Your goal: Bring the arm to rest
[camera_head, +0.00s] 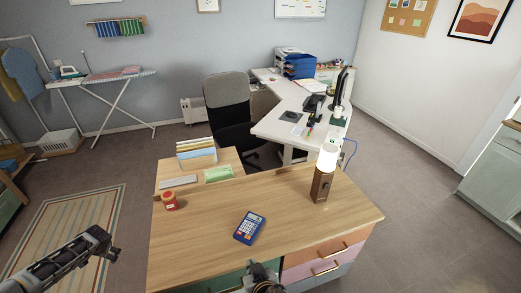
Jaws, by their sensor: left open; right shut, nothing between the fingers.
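My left gripper (104,243) is at the lower left, over the floor beside the striped rug and left of the wooden desk. Its fingers are small and dark, open and empty. My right gripper (262,274) is at the bottom centre, in front of the desk's front edge by the drawers. It is shut with nothing in it, and its lower part is cut off by the picture's edge.
On the wooden desk (190,247) are a blue calculator (249,228), a red jar (170,201) and a lamp (325,170). A lower desk part holds a file holder (197,153). A striped rug (75,230) lies left. Floor is free right of the desk.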

